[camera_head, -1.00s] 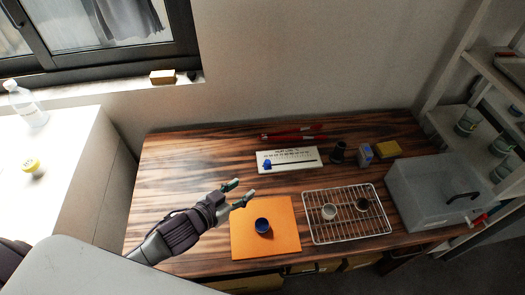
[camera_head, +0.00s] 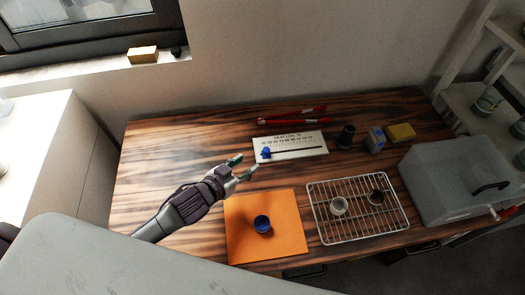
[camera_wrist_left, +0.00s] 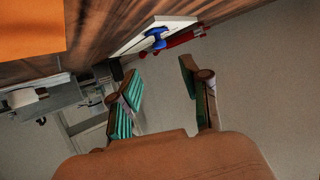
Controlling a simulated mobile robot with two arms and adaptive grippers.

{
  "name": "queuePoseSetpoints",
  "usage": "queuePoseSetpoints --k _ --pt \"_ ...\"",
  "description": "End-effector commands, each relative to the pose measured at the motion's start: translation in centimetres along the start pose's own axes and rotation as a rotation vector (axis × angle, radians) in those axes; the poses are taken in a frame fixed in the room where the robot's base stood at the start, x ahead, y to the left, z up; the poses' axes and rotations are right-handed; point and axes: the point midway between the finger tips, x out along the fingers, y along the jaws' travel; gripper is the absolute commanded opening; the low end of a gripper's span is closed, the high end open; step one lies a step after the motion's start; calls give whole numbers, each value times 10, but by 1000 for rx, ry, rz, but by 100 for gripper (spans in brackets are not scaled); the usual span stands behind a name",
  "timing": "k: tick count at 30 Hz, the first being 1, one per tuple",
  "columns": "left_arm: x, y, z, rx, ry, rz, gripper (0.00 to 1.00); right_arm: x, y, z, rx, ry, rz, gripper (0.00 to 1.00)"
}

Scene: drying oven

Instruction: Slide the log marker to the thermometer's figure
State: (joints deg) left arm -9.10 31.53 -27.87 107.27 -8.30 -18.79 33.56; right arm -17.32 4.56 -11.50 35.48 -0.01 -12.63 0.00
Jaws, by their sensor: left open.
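The white heat log board (camera_head: 290,147) lies on the wooden table, with a printed scale and a dark slot. Its blue marker (camera_head: 266,152) sits at the left end of the slot. My left gripper (camera_head: 244,170) is open and empty, just left of and in front of the board, apart from the marker. In the left wrist view the blue marker (camera_wrist_left: 154,40) and board (camera_wrist_left: 130,45) appear beyond the open fingers (camera_wrist_left: 163,95). I cannot make out a thermometer or its figure. My right gripper is not in view.
An orange mat (camera_head: 285,235) holds a blue-topped pot (camera_head: 262,223). A wire rack (camera_head: 325,230) carries two small cups. A grey oven box (camera_head: 440,185) stands right. Red tongs (camera_head: 290,121), a dark cup (camera_head: 346,136), a blue-grey box (camera_head: 376,139) and a yellow block (camera_head: 401,132) lie behind.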

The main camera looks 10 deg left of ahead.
Motion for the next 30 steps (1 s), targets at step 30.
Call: queuePoseSetpoints --k 30 --pt "96 0 0 0 -1 1 28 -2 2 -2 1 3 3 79"
